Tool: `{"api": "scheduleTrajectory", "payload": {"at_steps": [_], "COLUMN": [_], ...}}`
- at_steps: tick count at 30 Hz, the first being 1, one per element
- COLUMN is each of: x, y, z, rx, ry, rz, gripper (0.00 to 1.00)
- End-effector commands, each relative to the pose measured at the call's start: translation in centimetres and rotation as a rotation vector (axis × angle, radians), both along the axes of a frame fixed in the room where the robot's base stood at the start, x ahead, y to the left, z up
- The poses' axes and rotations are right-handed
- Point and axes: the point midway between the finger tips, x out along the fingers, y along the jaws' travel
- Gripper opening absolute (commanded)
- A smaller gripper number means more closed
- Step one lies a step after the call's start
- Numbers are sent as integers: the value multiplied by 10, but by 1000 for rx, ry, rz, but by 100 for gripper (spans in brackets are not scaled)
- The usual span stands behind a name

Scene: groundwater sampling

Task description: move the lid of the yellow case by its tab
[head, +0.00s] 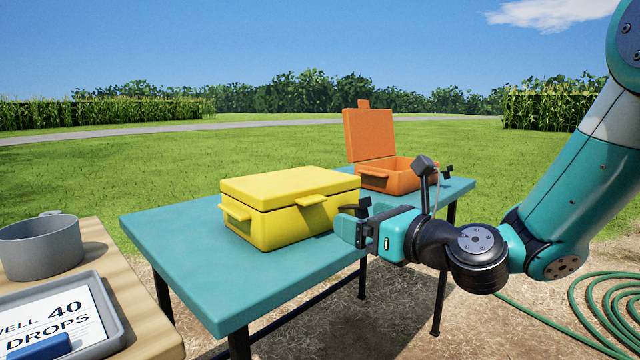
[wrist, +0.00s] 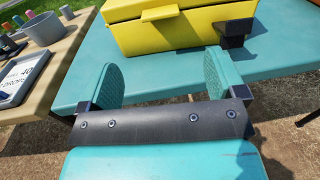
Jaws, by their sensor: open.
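The yellow case (head: 285,222) stands shut on the teal table. Its lid (head: 290,184) lies flat on top, with a tab (head: 311,201) sticking out from the front edge. A second yellow ledge (head: 235,211) juts from the case's left side. In the wrist view the case (wrist: 185,32) is at the top, cut off by the frame, with the tab (wrist: 160,13) above the gap between my fingers. My gripper (head: 350,222) is open and empty, in front of and to the right of the case. In the wrist view its fingers (wrist: 162,75) are spread, apart from the tab.
The teal table (head: 180,250) has free room left of the yellow case. An orange case (head: 395,178) with its lid raised stands behind it to the right. A wooden table (head: 135,305) at left holds a grey pot (head: 40,252) and a sign tray (head: 105,318). A green hose (head: 590,300) lies at right.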

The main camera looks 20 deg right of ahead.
Motion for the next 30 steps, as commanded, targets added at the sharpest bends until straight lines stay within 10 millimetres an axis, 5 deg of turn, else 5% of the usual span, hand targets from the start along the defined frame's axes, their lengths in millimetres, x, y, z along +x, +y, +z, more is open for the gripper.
{"api": "scheduleTrajectory", "payload": {"at_steps": [11, 21, 30], "x": [25, 84, 104], "y": [12, 40, 48], "z": [5, 6, 1], "rx": [4, 0, 0], "ry": [6, 0, -1], "rz": [2, 3, 1], "gripper": [89, 89, 89]}}
